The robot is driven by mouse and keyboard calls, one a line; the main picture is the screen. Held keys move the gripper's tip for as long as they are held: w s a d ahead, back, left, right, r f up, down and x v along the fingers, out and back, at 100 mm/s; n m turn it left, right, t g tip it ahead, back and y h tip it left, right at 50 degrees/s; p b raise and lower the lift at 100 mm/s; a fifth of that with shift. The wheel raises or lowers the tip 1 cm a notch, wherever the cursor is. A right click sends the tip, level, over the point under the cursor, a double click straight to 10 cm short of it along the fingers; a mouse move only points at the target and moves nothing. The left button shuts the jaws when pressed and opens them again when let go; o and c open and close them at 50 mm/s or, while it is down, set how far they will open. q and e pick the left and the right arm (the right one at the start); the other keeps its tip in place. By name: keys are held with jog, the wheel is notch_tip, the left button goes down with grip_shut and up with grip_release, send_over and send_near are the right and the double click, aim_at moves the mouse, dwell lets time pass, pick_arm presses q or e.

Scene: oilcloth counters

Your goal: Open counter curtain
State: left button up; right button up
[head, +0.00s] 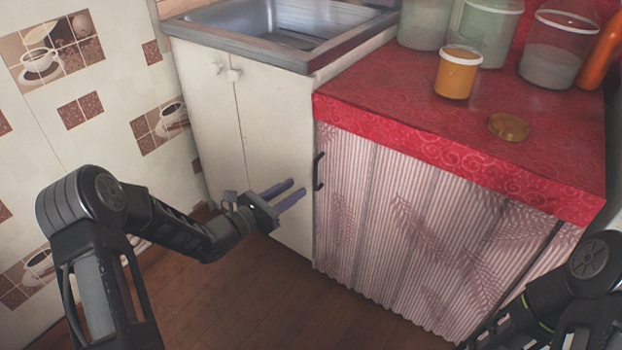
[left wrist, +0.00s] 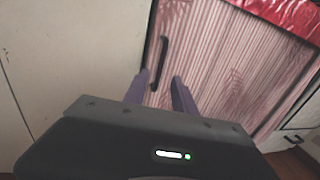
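The striped pink and white counter curtain (head: 400,220) hangs closed below the red oilcloth counter. A dark vertical handle (head: 319,171) sits at its left edge; the handle also shows in the left wrist view (left wrist: 160,62). My left gripper (head: 287,193) is open and empty, in front of the white cabinet just left of the handle and apart from it. In the left wrist view its two purple fingers (left wrist: 157,90) point toward the handle with a gap between them. My right arm shows at the lower right; its gripper is out of the picture.
The red counter top (head: 400,95) holds several tubs, an orange jar (head: 458,72) and a gold lid (head: 508,127). A white cabinet (head: 265,130) with a metal sink (head: 280,25) adjoins on the left. The wooden floor (head: 240,300) in front is clear.

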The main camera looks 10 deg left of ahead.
pick_arm(q)
jog(key=b+x, duration=0.1)
jog(key=x, duration=0.6)
jog(key=shift+b, duration=0.35)
grip_shut()
dwell(1.1)
